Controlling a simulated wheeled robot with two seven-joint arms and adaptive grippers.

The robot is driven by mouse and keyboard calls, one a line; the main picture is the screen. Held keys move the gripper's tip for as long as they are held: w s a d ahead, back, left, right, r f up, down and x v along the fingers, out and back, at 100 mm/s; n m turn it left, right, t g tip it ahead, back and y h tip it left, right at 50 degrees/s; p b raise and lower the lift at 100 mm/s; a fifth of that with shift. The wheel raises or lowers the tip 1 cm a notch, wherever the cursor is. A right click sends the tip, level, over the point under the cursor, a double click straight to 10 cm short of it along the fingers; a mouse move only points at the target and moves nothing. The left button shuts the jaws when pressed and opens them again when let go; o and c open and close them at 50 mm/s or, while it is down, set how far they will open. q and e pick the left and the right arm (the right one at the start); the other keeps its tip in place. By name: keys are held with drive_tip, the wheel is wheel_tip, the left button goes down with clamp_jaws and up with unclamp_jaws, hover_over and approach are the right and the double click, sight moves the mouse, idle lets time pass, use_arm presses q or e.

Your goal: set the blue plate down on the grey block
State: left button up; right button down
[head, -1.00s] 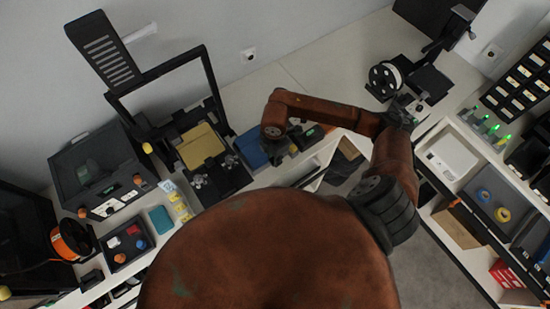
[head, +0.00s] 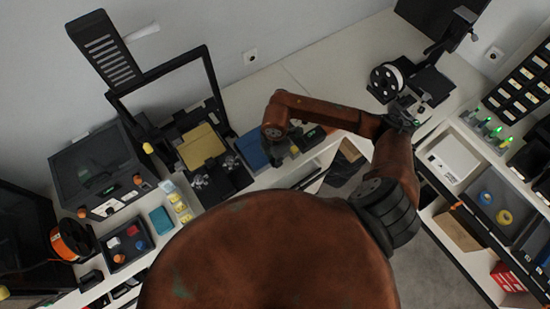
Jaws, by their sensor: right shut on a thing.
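The blue plate (head: 252,151) is at the front of the white counter, just right of the black 3D printer with the yellow bed. My right gripper (head: 277,156) points down at the plate's right edge and is shut on it. The wrist hides the fingertips and part of the plate, so I cannot tell whether the plate touches what is below it. I cannot make out a grey block; it may be hidden under the plate or behind my arm. My left gripper is not in view.
The black printer (head: 222,178) stands close left of the plate. A small dark device (head: 312,138) with a green light lies close right. A second printer with a white spool (head: 386,77) stands farther right. The counter behind the plate (head: 262,100) is clear.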

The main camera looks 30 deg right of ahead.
drive_tip(key=shift+f+b, duration=0.6)
drive_tip(key=shift+f, duration=0.3)
drive_tip(key=c, duration=1.6)
unclamp_jaws()
drive_tip(key=shift+r+p, duration=1.2)
drive_tip(key=shift+r, duration=0.4)
drive_tip(key=shift+r, duration=0.15)
wheel_tip(320, 180, up, 12)
